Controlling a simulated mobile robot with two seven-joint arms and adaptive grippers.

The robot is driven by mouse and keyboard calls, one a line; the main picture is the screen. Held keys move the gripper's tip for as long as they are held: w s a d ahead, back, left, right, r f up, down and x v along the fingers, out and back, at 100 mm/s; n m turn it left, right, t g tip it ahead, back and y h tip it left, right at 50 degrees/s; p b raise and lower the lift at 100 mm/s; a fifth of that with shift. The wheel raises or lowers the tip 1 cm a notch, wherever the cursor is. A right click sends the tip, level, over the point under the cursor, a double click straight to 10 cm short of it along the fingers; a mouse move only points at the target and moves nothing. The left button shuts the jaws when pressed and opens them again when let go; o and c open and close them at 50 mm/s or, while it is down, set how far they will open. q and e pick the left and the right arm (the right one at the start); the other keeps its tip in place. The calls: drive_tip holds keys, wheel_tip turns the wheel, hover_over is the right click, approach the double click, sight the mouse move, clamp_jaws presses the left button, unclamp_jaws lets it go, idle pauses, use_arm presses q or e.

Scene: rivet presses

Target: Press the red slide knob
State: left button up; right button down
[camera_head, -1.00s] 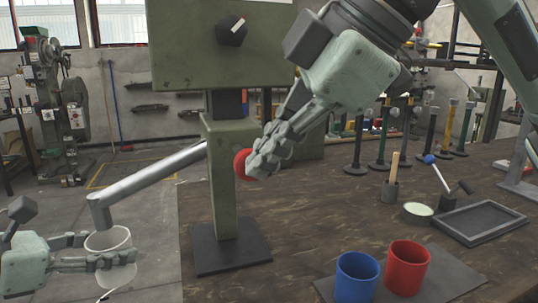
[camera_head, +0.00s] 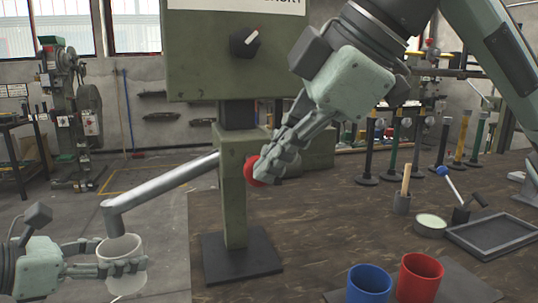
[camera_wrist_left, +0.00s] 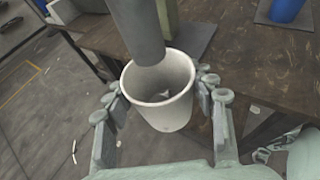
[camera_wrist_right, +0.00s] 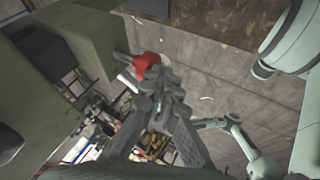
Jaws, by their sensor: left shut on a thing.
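The red slide knob (camera_head: 255,170) sits on the side of the green press post. My right gripper (camera_head: 268,172) has its fingertips together against the knob and partly covers it. The knob also shows beyond the fingertips in the right wrist view (camera_wrist_right: 147,63). My left gripper (camera_head: 108,260) is shut around a white cup (camera_head: 122,272). The cup is upright under the lower end of the grey metal chute (camera_head: 165,186). In the left wrist view the cup (camera_wrist_left: 165,116) is between the fingers, and something small and pale lies inside it, too unclear to name.
The press (camera_head: 238,60) has a black dial and a dark base plate. On the table (camera_head: 325,215) stand a blue cup (camera_head: 368,284), a red cup (camera_head: 418,276), a dark tray (camera_head: 492,233) and several posts at the back. The left cup is beyond the table edge, above the floor.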

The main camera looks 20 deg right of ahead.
drive_tip(key=s+v, duration=0.1)
drive_tip(key=v, duration=1)
drive_tip(key=shift+s+a+f, duration=0.15)
drive_tip(key=shift+s+f, duration=0.2)
drive_tip(key=s, duration=0.4)
drive_tip(key=shift+f, duration=0.2)
drive_tip(key=shift+w+a+f, duration=0.1)
